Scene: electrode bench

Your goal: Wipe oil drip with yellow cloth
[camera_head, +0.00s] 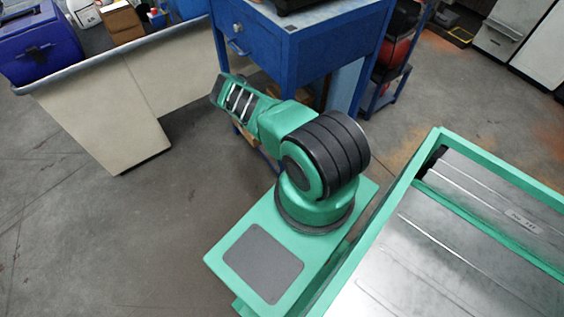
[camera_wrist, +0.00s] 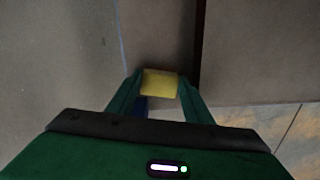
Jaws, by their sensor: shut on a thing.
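The yellow cloth (camera_wrist: 160,84) shows in the wrist view as a small folded yellow block. My gripper (camera_wrist: 159,92) is shut on it, with one green finger at each side. The cloth is held out at the fingertips against a dim grey-brown background; I cannot tell whether it touches any surface. In the head view my green arm reaches to the upper left, near the gap between the pale bench and the blue cabinet. The fingertips and cloth cannot be made out there. I see no oil drip in either view.
A pale bench (camera_head: 110,110) stands at the left, with a blue box (camera_head: 38,48) on top. A blue drawer cabinet (camera_head: 290,50) stands behind my arm. A green-framed metal surface (camera_head: 450,250) fills the lower right. Grey floor (camera_head: 80,240) is clear at lower left.

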